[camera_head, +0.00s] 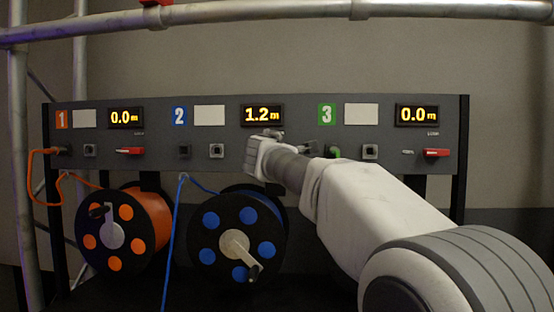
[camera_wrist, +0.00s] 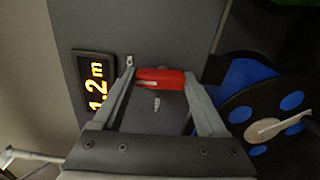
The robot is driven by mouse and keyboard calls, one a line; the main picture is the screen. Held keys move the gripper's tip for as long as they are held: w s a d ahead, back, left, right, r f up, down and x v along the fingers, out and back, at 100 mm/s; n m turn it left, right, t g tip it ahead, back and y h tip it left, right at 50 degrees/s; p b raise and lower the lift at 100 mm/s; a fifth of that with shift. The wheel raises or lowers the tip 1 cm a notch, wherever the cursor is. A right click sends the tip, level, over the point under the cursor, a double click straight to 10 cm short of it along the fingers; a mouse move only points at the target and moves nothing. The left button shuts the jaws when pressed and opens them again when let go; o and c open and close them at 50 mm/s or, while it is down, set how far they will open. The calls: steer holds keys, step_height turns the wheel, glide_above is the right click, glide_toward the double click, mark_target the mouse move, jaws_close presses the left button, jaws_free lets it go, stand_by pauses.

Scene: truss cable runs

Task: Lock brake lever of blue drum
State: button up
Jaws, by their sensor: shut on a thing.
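The blue drum (camera_head: 212,238) hangs below the panel in the middle, with a pale hub and crank; part of it shows at the right of the wrist view (camera_wrist: 245,112). Its red brake lever (camera_wrist: 160,78) lies across between my gripper's fingers in the wrist view, its long side running from the display side toward the drum. My gripper (camera_wrist: 160,74) is shut on this lever. In the head view my gripper (camera_head: 262,155) is at the panel below the 1.2 m display (camera_head: 262,115) and hides the lever.
The grey panel (camera_head: 225,163) carries other red levers at left (camera_head: 130,151) and right (camera_head: 436,153). An orange drum (camera_head: 152,215) stands left. A blue cable (camera_head: 177,225) hangs beside the blue drum. Metal truss tubes (camera_head: 250,17) cross above and at left.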

steer(key=shift+m, duration=0.5)
steer(key=o, duration=1.3)
steer(key=shift+s+b, duration=0.15)
steer(key=shift+b, duration=0.15)
steer(key=s+b, duration=0.2)
steer(key=s, duration=1.5)
steer(key=shift+a, duration=0.3)
